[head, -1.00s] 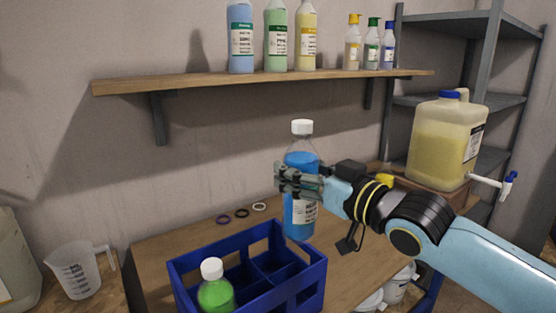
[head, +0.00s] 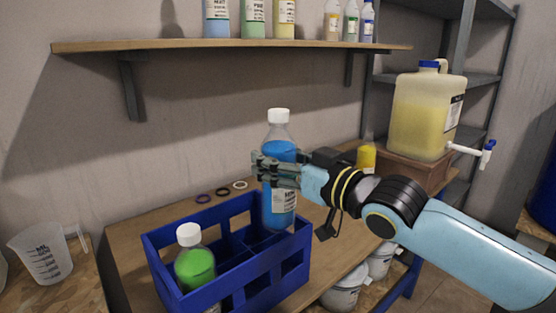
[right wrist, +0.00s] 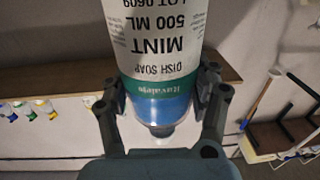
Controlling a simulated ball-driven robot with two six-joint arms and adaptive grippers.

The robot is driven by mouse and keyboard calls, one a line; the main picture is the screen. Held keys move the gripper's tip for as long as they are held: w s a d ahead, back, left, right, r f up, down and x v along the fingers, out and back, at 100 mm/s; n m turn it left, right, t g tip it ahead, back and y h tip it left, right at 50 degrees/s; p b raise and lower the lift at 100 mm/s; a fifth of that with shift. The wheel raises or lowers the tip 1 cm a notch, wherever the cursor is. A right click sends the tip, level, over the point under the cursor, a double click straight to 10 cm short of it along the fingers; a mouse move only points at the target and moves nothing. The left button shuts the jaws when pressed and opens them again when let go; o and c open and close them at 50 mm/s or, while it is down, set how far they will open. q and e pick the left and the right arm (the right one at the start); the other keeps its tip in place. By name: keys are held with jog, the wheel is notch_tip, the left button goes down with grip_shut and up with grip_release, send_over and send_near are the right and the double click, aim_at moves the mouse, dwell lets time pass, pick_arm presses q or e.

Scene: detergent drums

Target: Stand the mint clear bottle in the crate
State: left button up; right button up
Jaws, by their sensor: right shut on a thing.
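The mint clear bottle (head: 280,205) has blue liquid, a white cap and a white label; it is upright. My right gripper (head: 262,170) is shut around its upper body. In the right wrist view the bottle (right wrist: 165,45) sits between both fingers (right wrist: 158,110), its label reading MINT DISH SOAP, upside down there. The blue crate (head: 190,297) stands on the table with divided compartments. The bottle's base overlaps the crate's back right part in the head view; I cannot tell whether it is below the rim. My left gripper is not in view.
A green bottle (head: 195,268) stands in the crate's front left compartment. Three small rings (head: 222,191) lie behind the crate. A yellow bottle (head: 366,157) and a large yellow jug (head: 422,112) are at the back right. A measuring jug (head: 42,254) stands left. A wall shelf (head: 230,46) runs above.

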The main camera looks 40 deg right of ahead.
aim_at(279, 208)
pick_arm(q)
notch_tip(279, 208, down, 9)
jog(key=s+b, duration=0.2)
jog(key=b, duration=0.6)
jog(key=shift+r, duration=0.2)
pick_arm(e)
jog(key=shift+f, duration=5)
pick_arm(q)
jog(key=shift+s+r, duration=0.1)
pick_arm(e)
jog(key=shift+r, duration=0.1)
jog(key=o, duration=2)
jog(key=shift+f, duration=0.2)
jog(key=shift+r, duration=0.15)
